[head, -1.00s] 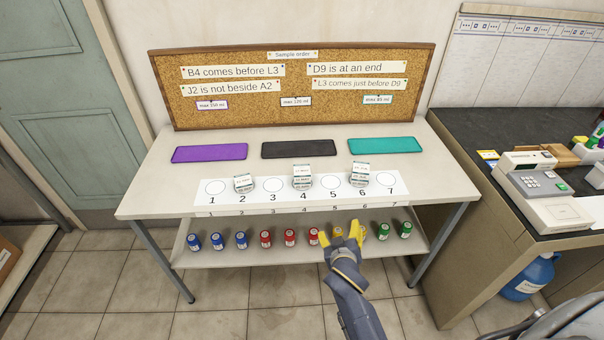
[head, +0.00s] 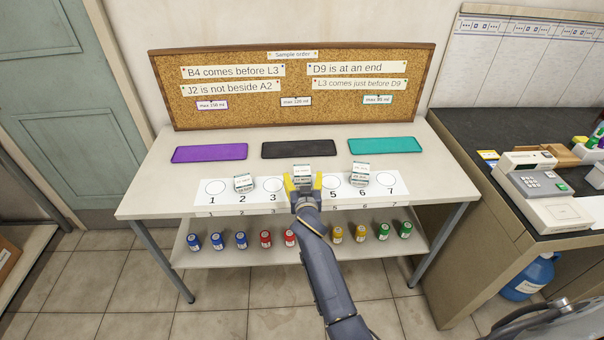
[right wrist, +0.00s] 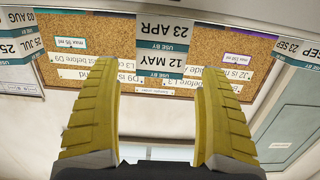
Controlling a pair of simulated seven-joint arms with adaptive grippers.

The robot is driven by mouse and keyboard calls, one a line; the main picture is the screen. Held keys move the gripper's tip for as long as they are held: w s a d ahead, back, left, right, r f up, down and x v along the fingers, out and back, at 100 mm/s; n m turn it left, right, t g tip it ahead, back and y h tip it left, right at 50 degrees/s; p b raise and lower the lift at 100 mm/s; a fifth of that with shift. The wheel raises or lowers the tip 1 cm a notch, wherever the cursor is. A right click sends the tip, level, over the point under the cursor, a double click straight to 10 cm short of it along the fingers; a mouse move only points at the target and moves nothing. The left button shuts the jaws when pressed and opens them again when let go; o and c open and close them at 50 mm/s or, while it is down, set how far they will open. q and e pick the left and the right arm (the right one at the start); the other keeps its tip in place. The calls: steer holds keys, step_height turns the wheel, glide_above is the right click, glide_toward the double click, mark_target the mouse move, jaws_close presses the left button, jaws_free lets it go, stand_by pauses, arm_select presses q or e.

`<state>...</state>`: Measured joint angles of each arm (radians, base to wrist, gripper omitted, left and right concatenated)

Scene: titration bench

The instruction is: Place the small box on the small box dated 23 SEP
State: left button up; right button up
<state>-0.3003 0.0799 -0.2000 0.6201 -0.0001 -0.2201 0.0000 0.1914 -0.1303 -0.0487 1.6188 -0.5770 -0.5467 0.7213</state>
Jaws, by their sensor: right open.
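Small white boxes with dark date bands stand on the numbered strip. In the head view, a stack (head: 302,168) stands at number 4, another (head: 359,175) at 6, and a lower box (head: 243,183) at 2. In the right wrist view, which is upside down, the middle stack has a box reading 12 MAY (right wrist: 158,63) over one reading 23 APR (right wrist: 165,30). The box dated 23 SEP (right wrist: 297,50) is at the right edge. My right gripper (head: 303,183) is open, its yellow fingers on either side of the middle stack. Contact cannot be told. My left gripper is out of view.
Purple (head: 209,153), black (head: 299,149) and teal (head: 385,146) mats lie behind the strip, before a corkboard (head: 290,118) with notes. Several coloured bottles (head: 241,240) stand on the shelf below. A dark counter (head: 500,150) is at the right.

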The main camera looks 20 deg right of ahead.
mark_target(303, 175)
steer(key=shift+x, duration=1.9)
steer(key=c, duration=1.4)
steer(key=shift+r, duration=0.2)
